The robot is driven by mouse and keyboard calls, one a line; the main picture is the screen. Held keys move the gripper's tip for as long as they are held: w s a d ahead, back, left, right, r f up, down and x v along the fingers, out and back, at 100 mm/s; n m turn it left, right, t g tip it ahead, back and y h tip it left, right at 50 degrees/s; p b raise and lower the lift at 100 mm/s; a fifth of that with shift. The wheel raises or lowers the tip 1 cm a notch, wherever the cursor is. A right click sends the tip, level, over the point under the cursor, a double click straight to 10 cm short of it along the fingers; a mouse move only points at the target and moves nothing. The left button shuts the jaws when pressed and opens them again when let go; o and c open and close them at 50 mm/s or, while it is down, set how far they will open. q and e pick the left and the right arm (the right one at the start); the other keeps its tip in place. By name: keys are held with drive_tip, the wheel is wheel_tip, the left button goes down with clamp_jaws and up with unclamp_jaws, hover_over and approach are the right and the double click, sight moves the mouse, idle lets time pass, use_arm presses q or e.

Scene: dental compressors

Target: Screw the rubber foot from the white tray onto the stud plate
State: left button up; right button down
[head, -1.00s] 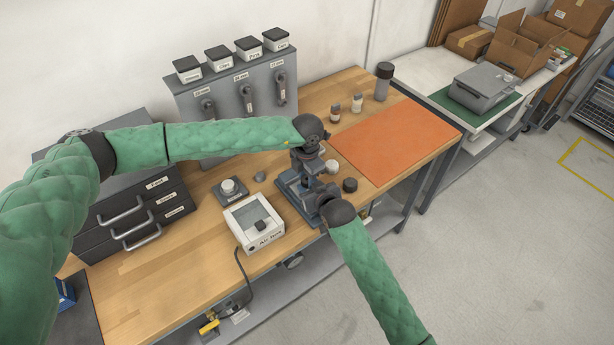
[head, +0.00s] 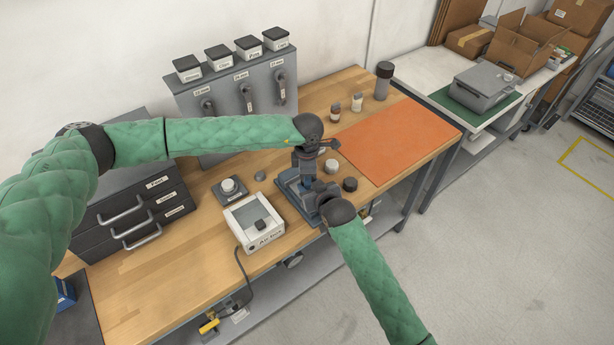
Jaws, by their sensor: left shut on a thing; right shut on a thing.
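My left gripper (head: 305,158) points down over a blue-grey fixture (head: 290,187) on the wooden bench. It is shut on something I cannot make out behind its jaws. My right gripper (head: 322,192) comes in from the front right, low at the same fixture, and is shut on a part there that its wrist mostly hides. A stud plate and its stud cannot be told apart from the fixture and jaws. A white, tray-like box (head: 236,217) with a label stands left of the fixture, with a dark block (head: 261,224) in it. I cannot identify the rubber foot.
A dark round piece (head: 349,185) and a greyish one (head: 332,167) stand right of the fixture. An orange mat (head: 393,138) lies at the right. A device with a pale knob (head: 229,187), a drawer unit (head: 135,215) and a grey cabinet (head: 225,105) stand left and behind.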

use_arm(q)
drive_tip(key=o, duration=1.1)
drive_tip(key=shift+a+r, duration=0.1)
drive_tip(key=shift+r, duration=2.15)
drive_tip(key=shift+c, duration=0.5)
